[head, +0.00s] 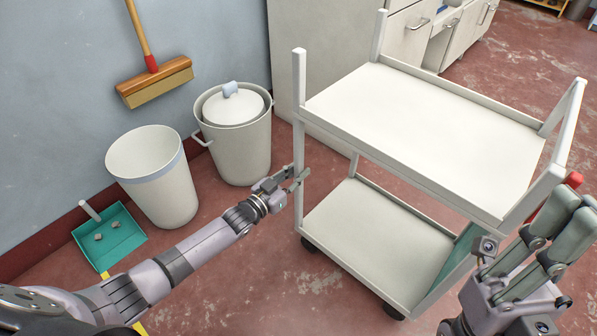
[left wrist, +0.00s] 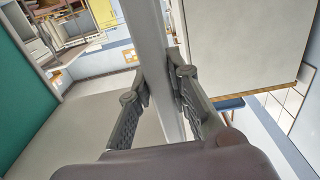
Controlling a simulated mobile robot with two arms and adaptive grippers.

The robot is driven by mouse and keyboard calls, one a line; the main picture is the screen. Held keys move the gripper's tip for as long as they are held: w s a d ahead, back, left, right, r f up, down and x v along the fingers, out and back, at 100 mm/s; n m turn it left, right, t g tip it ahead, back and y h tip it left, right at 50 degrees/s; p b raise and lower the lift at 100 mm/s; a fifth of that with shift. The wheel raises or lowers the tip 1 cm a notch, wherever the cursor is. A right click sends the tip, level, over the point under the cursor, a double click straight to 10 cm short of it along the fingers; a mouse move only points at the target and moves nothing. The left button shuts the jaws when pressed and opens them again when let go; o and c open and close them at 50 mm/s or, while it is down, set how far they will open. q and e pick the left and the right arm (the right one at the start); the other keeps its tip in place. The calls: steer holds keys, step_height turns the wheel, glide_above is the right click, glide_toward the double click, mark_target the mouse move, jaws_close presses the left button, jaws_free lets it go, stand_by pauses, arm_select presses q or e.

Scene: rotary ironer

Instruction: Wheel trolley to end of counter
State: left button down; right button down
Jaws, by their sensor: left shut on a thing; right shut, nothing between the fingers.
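The white two-shelf trolley (head: 420,135) stands upright on the red floor, with dark castors under its lower shelf (head: 375,240). My left gripper (head: 296,181) is shut on the trolley's left corner post. In the left wrist view, the post (left wrist: 158,45) runs between the two fingers of this gripper (left wrist: 162,75). My right gripper (head: 567,225) is shut and empty beside the trolley's right side, in front of part of it. The pale counter (head: 405,40) with drawers and handles stands behind the trolley.
A white bin (head: 155,185) and a lidded pot-like bin (head: 238,145) stand by the wall at left. A teal dustpan (head: 110,238) lies beside them, and a broom (head: 155,82) leans above. A red knob (head: 574,180) shows near my right gripper. Floor (head: 300,285) is clear in front.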

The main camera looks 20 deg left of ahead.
arm_select(q)
steer(key=shift+w+a, duration=0.1)
steer(key=shift+a, duration=0.2)
steer(key=c, duration=1.4)
jaws_free()
steer(key=v, duration=1.2)
